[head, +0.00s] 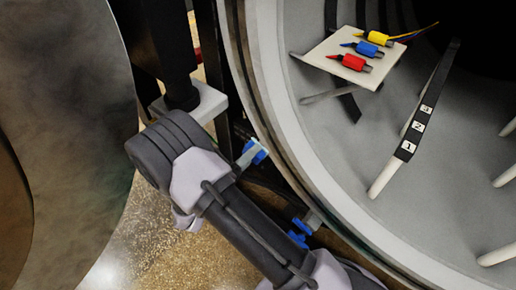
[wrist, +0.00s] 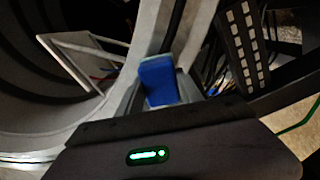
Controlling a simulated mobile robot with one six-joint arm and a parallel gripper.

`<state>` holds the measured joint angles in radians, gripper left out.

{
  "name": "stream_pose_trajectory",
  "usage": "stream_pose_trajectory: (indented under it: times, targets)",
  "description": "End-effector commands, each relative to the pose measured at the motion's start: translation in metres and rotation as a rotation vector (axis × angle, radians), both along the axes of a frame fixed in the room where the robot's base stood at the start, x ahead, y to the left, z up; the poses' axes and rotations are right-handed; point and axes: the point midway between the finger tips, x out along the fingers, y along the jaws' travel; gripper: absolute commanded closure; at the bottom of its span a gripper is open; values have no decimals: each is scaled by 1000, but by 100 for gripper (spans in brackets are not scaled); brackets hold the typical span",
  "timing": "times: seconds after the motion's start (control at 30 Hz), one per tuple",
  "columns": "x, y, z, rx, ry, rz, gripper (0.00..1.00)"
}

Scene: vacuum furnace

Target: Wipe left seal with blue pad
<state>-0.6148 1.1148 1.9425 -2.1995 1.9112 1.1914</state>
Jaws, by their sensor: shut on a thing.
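The blue pad (wrist: 158,82) is held between the two fingers of my gripper (wrist: 158,92) in the wrist view. The pad has a thin pale layer along its top edge. Beyond it is the pale curved rim (wrist: 146,30) of the furnace opening. I cannot tell whether the pad touches this rim. In the head view the rim with its seal face (head: 262,110) curves down along the left side of the opening; I cannot pick out the seal itself. My gripper and the pad are hidden in the head view.
Inside the chamber a white plate (head: 323,47) carries yellow, blue and red connectors (head: 352,62). A black numbered bar (head: 415,125) stands to its right. Blue-handled clamps (head: 299,232) sit outside the rim. A large round metal door (head: 80,110) stands at left.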

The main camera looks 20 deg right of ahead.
Motion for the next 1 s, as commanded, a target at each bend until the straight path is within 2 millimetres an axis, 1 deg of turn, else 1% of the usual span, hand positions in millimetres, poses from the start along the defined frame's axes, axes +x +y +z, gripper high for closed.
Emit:
stream_pose_trajectory:
  times: [0.1, 0.4, 0.47, 0.6, 0.7, 1.0]
  targets:
    - [-4, 5, 0, 0, 0, -1, 95]
    - [-6, 7, 0, 0, 0, 0, 95]
    - [-8, 11, 0, -1, 0, 2, 95]
    - [-17, 25, 0, -1, 0, 2, 95]
    - [-22, 30, 0, -1, -1, 0, 95]
    - [-22, 30, 0, -1, -1, 0, 95]
